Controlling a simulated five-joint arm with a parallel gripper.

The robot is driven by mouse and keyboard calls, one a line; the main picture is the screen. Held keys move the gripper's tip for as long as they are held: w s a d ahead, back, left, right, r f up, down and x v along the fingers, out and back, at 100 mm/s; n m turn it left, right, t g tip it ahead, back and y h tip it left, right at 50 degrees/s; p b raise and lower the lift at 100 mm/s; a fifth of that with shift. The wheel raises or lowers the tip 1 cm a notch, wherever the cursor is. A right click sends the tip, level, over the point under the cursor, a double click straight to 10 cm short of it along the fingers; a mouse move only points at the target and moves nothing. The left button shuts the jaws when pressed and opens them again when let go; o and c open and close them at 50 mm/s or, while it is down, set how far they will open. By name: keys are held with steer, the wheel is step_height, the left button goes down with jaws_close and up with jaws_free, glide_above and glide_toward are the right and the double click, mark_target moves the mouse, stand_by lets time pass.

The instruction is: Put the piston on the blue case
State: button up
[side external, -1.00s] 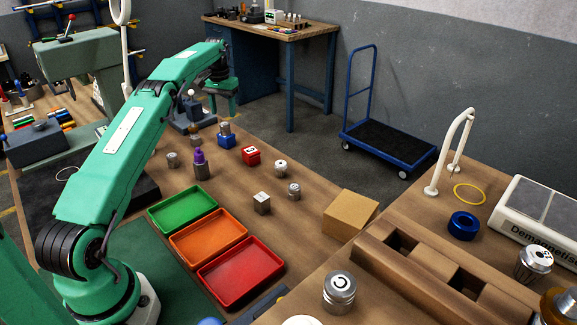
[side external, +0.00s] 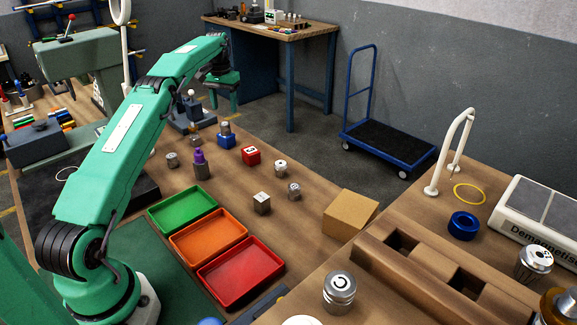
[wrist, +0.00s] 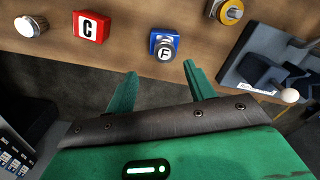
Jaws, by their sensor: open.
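The blue case (side external: 227,143) stands on the wooden bench in the side external view, and shows in the wrist view (wrist: 155,38). A small silver cylinder, apparently the piston (side external: 224,128), stands upright on top of it. In the wrist view its end face (wrist: 165,54) bears an F, with blue showing around it. My gripper (side external: 224,106) is above them, fingers pointing down and apart from the piston. In the wrist view my gripper (wrist: 161,78) has its two green fingers spread, with nothing between them.
A red case (side external: 251,155) marked C stands beside the blue one. Several small metal parts and a purple-topped part (side external: 200,165) stand nearby. Green (side external: 180,226), orange and red trays lie nearer my base. A cardboard box (side external: 350,214) sits to the right.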

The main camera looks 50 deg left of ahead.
steer(key=d+r+m+t, duration=0.1)
steer(key=d+r, duration=1)
steer(key=s+d+r+m+t, duration=0.1)
steer(key=s+d+r, duration=0.3)
steer(key=s+d, duration=0.3)
steer(key=s+d+r+m+t, duration=0.1)
steer(key=s+d+r, duration=0.4)
steer(key=d, duration=0.4)
steer(key=s+d+f, duration=0.3)
steer(key=s, duration=0.3)
steer(key=s+d+f+m+t, duration=0.1)
steer(key=s+d+f, duration=0.1)
steer(key=s+d, duration=0.2)
steer(key=s+d+f+m+t, duration=0.1)
steer(key=s+d+f, duration=0.2)
steer(key=s, duration=0.7)
steer(key=shift+d+f, duration=0.3)
steer(key=shift+d, duration=0.1)
